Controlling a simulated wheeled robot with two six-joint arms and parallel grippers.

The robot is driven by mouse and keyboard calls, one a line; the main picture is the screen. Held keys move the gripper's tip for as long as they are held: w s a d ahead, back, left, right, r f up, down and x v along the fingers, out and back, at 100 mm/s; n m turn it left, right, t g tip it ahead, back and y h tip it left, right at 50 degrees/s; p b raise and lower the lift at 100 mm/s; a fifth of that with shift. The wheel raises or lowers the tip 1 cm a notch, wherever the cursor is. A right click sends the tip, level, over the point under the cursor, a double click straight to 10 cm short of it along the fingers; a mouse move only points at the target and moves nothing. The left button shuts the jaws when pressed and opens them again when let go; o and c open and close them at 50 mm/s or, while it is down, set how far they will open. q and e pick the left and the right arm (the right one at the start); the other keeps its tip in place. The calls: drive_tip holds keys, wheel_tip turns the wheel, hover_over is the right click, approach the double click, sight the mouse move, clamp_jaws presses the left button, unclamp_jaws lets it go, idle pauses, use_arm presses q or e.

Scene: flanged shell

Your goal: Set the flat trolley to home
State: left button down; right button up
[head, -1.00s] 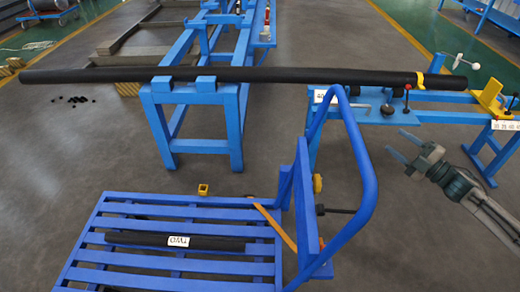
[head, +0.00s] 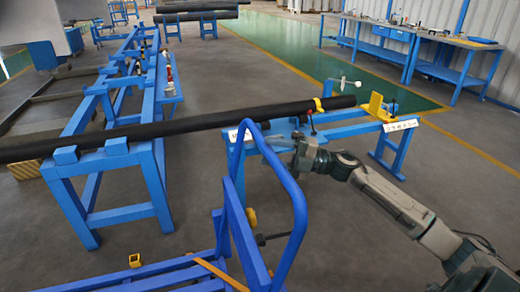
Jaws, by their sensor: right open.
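The flat trolley (head: 190,272) is blue, with a slatted deck cut off by the bottom edge of the head view. Its upright end carries a bent blue tube handle (head: 289,180). My right gripper (head: 301,158) is open just right of the handle's upper bend in the picture. Its fingers are small and partly hidden, and I cannot tell whether they touch the tube. Nothing shows held in it. My left gripper is not in view. No marked home spot can be made out.
A long black pipe (head: 200,122) lies across a blue stand (head: 110,165) and a blue bench (head: 345,128) behind the trolley. A small yellow block (head: 135,261) is by the deck. Blue worktables (head: 460,70) stand at the back right. Grey floor right of the bench is clear.

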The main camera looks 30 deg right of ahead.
sight(262, 150)
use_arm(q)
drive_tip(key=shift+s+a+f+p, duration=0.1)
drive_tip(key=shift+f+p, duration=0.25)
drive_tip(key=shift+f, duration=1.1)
use_arm(e)
drive_tip(key=shift+x, duration=1.9)
clamp_jaws()
